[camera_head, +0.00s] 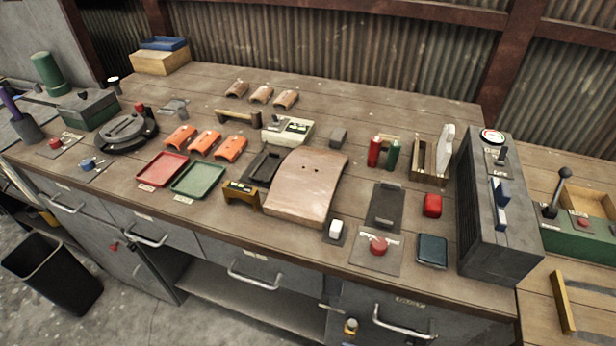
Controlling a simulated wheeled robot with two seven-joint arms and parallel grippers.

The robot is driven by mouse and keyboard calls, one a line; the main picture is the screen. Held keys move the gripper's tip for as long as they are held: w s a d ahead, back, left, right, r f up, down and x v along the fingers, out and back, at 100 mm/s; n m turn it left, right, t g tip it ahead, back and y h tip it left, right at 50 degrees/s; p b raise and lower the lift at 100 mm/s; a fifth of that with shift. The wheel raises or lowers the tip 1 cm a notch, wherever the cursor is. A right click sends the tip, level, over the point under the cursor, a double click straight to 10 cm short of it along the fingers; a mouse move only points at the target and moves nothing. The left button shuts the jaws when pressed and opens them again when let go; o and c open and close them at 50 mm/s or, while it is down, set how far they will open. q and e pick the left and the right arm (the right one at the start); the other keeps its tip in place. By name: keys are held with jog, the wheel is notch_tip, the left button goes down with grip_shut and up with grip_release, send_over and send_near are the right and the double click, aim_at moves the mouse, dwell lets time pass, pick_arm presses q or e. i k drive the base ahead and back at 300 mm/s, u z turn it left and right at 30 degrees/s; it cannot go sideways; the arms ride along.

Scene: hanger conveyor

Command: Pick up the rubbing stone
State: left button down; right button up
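A small grey block (338,137) stands on the workbench behind the curved tan sheet and looks most like the rubbing stone, but I cannot tell for sure. Nothing touches the grey block. Neither of my grippers is in view.
The curved tan sheet (308,186) fills the bench's middle. Red and green cylinders (374,152) and a wooden rack (430,166) stand right of the grey block. A tall grey machine (497,210) bounds the right side.

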aim_at(338, 137)
jog(key=k, duration=1.15)
jog(key=u, duration=0.95)
jog(key=i, duration=1.6)
jog(key=z, duration=0.6)
